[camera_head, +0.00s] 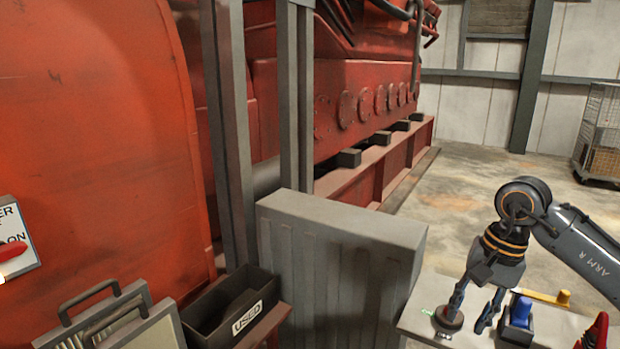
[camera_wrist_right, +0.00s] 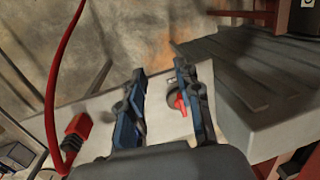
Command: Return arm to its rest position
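My right arm reaches in from the right in the head view. Its gripper (camera_head: 468,319) points down over a grey bench top (camera_head: 412,318), its two fingers spread apart. In the right wrist view the gripper (camera_wrist_right: 160,72) is also open, with nothing held between the fingers. A dark round piece (camera_head: 448,320) is at one fingertip in the head view; I cannot tell whether they touch. A small red part (camera_wrist_right: 181,104) shows beside the right-hand finger in the wrist view. My left arm and gripper are not in view.
A blue block (camera_head: 518,312), a yellow lever (camera_head: 545,296) and a red part (camera_head: 597,332) sit close to the gripper. A grey ribbed panel (camera_head: 340,250) stands left of the bench. A "USED" bin (camera_head: 232,312) is farther left. Open floor (camera_head: 465,190) lies behind.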

